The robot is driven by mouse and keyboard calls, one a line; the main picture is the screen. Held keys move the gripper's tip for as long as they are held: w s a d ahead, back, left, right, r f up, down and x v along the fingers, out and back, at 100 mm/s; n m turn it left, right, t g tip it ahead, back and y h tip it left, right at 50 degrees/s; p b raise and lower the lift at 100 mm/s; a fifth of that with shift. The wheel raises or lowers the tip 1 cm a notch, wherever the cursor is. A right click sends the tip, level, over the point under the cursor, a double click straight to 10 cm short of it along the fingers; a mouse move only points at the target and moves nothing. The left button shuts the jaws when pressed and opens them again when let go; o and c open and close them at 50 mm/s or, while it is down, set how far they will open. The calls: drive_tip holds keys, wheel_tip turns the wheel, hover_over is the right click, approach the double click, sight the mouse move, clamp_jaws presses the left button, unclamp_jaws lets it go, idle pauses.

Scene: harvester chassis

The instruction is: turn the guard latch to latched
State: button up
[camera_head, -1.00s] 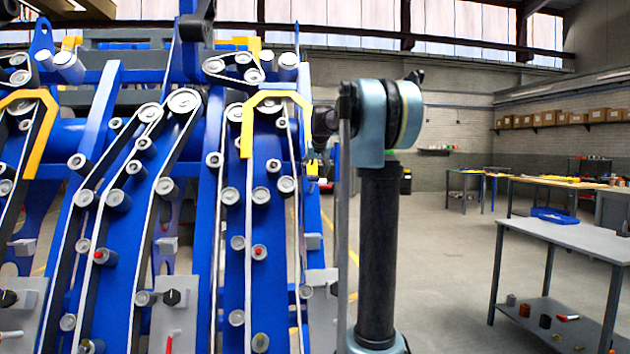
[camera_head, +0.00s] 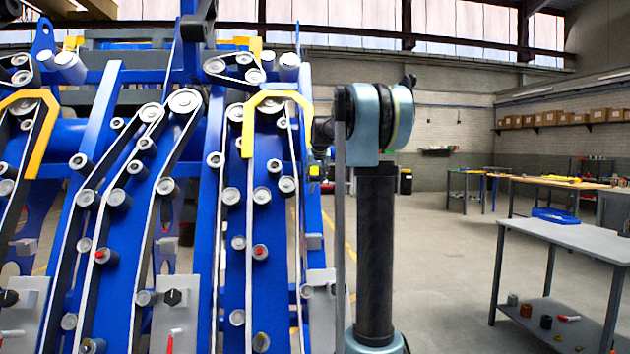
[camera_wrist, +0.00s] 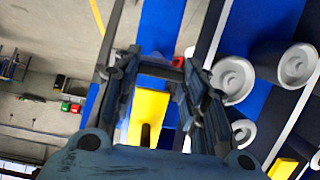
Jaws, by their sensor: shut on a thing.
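My gripper (camera_wrist: 158,65) shows in the wrist view with its two dark fingers on either side of a narrow gap. A dark bar (camera_wrist: 160,72) lies across between the fingertips, and the fingers are shut on it. It looks like the guard latch's handle, but its outline is partly hidden by the fingers. A yellow plate (camera_wrist: 150,104) with a dark slot shows behind and between the fingers. In the head view my gripper is at the right side of the blue chassis, beside the yellow guard bracket (camera_head: 247,130), mostly hidden. The latch's angle cannot be made out.
The blue harvester chassis (camera_head: 100,110) carries many grey rollers and belts close to my gripper; several rollers (camera_wrist: 232,80) show right of the fingers. A grey workbench (camera_head: 570,240) stands at the right. The floor between chassis and bench is clear.

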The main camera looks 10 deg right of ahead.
drive_tip(key=shift+n, duration=0.3)
drive_tip(key=n, duration=0.1)
drive_tip(key=n+h, duration=0.1)
drive_tip(key=shift+a+n, duration=0.2)
drive_tip(key=shift+n, duration=0.1)
drive_tip(key=n, duration=0.2)
drive_tip(key=n+h, duration=0.1)
drive_tip(key=n, duration=0.1)
drive_tip(key=shift+s+a+f+n+t, duration=0.1)
drive_tip(key=shift+a+f+n+t, duration=0.1)
drive_tip(key=shift+n+t, duration=0.2)
drive_tip(key=n, duration=0.2)
drive_tip(key=n+t+h, duration=0.1)
drive_tip(key=n, duration=0.5)
drive_tip(key=shift+s+a+f+t+h, duration=0.1)
drive_tip(key=shift+s+f+t+h, duration=0.1)
drive_tip(key=shift+f+t+h, duration=0.15)
drive_tip(key=o, duration=1.1)
drive_tip(key=shift+r, duration=0.1)
drive_tip(key=shift+c, duration=0.2)
